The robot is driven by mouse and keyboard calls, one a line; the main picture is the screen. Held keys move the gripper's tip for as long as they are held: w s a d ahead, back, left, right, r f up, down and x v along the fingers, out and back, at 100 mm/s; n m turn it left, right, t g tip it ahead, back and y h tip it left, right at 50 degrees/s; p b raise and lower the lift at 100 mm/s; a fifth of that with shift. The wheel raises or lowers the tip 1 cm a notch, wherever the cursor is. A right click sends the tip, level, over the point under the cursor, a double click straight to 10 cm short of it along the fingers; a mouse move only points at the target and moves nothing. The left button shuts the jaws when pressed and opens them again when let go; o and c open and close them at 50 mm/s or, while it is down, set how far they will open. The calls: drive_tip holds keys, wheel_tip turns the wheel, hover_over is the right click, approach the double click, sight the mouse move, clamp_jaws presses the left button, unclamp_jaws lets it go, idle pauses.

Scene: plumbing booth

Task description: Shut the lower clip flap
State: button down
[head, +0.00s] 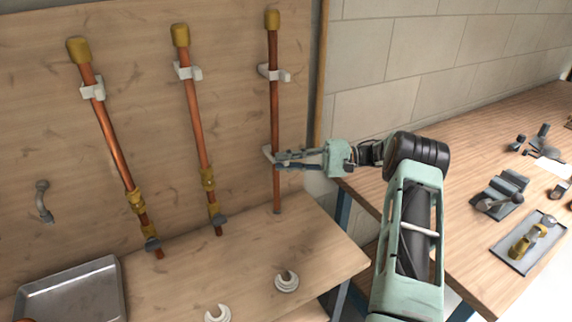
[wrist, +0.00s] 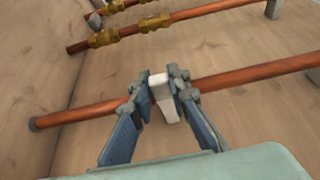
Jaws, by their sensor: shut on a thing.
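The right copper pipe (head: 275,115) stands upright against the wooden board, and it runs across the wrist view (wrist: 85,112). The lower clip (head: 267,151) is white and sits low on this pipe. In the wrist view its white flap (wrist: 168,108) is between my fingers, in front of the pipe. My gripper (head: 280,160) reaches in from the right at the lower clip. In the wrist view my gripper (wrist: 162,88) has its two blue-padded fingers shut on the flap. I cannot tell whether the flap is latched. The upper clip (head: 275,74) is around the same pipe.
Two more pipes, a middle one (head: 195,120) and a left one (head: 115,145), have brass fittings. White ring-shaped parts (head: 286,281) and a metal tray (head: 75,295) are on the ledge below. A workbench (head: 460,135) with tools is at the right.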

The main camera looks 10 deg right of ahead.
drive_tip(key=shift+a+g, duration=0.1)
drive_tip(key=shift+g, duration=0.3)
drive_tip(key=c, duration=1.8)
unclamp_jaws()
drive_tip(key=shift+c, duration=0.2)
drive_tip(key=s+d, duration=0.1)
drive_tip(key=d, duration=1.1)
drive_tip(key=shift+s, duration=0.15)
